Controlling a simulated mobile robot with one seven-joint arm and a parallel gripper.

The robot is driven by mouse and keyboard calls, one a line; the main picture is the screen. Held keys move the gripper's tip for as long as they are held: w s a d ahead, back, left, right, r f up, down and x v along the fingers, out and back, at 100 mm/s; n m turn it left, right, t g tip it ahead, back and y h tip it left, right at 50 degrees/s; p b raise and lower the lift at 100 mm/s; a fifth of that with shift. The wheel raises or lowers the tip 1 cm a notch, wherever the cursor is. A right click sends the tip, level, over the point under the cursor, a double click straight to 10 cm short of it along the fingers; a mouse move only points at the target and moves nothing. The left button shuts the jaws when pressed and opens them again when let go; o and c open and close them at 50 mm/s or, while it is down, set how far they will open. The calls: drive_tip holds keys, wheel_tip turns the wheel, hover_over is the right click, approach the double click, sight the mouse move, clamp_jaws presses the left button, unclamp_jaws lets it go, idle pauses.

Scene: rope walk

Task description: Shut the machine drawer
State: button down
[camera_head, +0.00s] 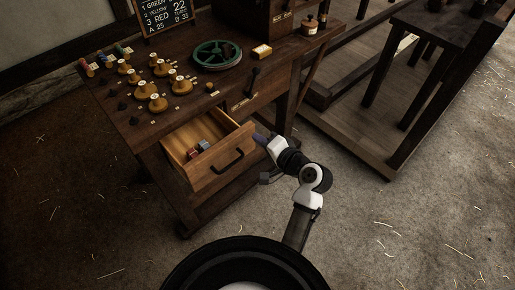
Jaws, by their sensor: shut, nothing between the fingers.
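The machine drawer (221,158) stands pulled out from the front of the wooden machine bench (138,141). It has a dark bar handle (227,163) on its front board. A few small red and grey-blue things (199,149) lie inside it. My gripper (259,138) is shut and empty, close to the right end of the drawer front. I cannot tell whether it touches the drawer.
On the bench top stand several spools (158,103), a green wheel (216,54) and a chalkboard (165,14). A dark lever (253,80) is on the bench front. A wooden frame on a platform (385,165) stands at right. The straw-strewn floor in front is clear.

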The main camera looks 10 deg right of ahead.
drive_tip(key=s+d+f+m, duration=0.3)
drive_tip(key=s+d+f, duration=0.15)
drive_tip(key=s, duration=0.35)
drive_tip(key=p, duration=0.4)
approach(244, 144)
drive_tip(key=shift+g, duration=0.4)
drive_tip(key=x, duration=0.6)
drive_tip(key=shift+w, duration=0.45)
drive_tip(key=shift+n, duration=0.3)
drive_tip(key=w+a, duration=0.2)
drive_tip(key=w, duration=0.2)
drive_tip(key=w+a+b, duration=0.1)
drive_tip(key=w+a, duration=0.2)
drive_tip(key=w, duration=0.1)
drive_tip(key=w+a, duration=0.3)
drive_tip(key=w, duration=0.1)
drive_tip(key=shift+a+b, duration=0.25)
drive_tip(key=shift+b, duration=0.1)
drive_tip(key=shift+w+a, duration=0.25)
drive_tip(key=shift+w, duration=0.2)
drive_tip(key=shift+a+r, duration=0.1)
drive_tip(key=shift+r, duration=0.15)
drive_tip(key=shift+w+r, duration=0.1)
